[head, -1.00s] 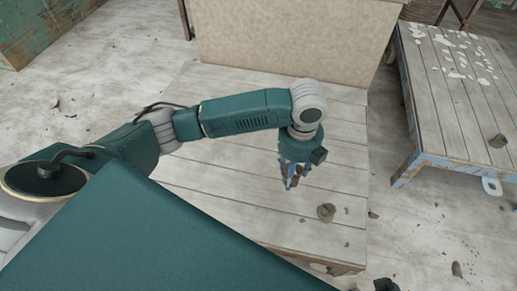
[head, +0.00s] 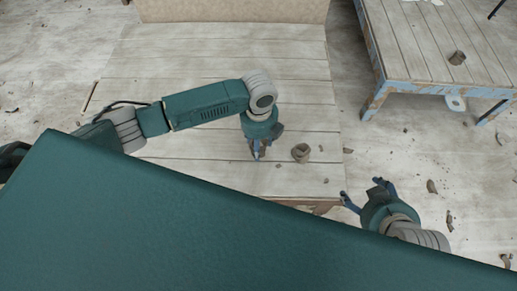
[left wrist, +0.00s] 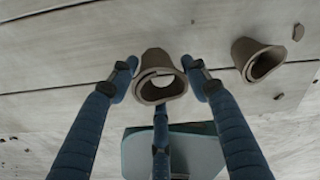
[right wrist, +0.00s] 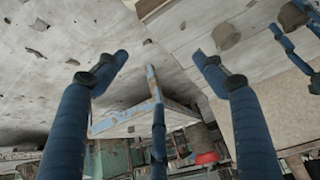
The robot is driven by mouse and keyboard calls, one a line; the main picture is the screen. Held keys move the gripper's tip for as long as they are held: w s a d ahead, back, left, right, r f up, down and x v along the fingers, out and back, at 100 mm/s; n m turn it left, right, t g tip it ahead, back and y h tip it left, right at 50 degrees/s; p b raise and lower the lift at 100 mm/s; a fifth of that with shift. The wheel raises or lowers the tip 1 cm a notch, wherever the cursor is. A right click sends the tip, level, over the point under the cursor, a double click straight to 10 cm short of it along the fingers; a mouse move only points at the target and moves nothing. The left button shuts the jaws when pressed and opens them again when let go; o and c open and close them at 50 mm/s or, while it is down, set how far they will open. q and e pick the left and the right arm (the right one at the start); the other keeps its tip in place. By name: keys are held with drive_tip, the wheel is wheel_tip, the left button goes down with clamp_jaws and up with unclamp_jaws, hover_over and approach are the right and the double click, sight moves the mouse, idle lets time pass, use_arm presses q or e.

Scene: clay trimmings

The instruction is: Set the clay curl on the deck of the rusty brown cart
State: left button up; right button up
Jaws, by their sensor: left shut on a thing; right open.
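My left gripper (head: 257,152) is low over the plank deck of the brown-edged cart (head: 200,60). In the left wrist view it is shut on a grey-brown clay curl (left wrist: 158,90), a rolled open tube between the fingers. I cannot tell whether this curl touches the deck. A second, similar curl (head: 300,152) stands on the same deck, just right of the left gripper; it also shows in the left wrist view (left wrist: 262,60). My right gripper (head: 367,193) is open and empty, right of the deck's front corner.
A blue-framed cart (head: 430,88) stands at the upper right with another brown piece (head: 457,58) on its planks. A beige board (head: 230,10) rises behind the brown-edged deck. Small crumbs litter the floor. Much of the deck left of and behind my left gripper is bare.

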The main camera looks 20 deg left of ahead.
use_arm(q)
wheel_tip(320, 180, down, 3)
drive_tip(key=shift+f+b, duration=0.1)
drive_tip(key=shift+b, duration=0.4)
use_arm(e)
drive_tip(key=w+a+r+t, duration=0.2)
drive_tip(key=w+r+t, duration=0.1)
drive_tip(key=w+r, duration=0.1)
drive_tip(key=shift+w+y, duration=0.4)
drive_tip(key=shift+w, duration=0.5)
use_arm(q)
drive_tip(key=shift+f, duration=0.1)
drive_tip(key=o, duration=1.2)
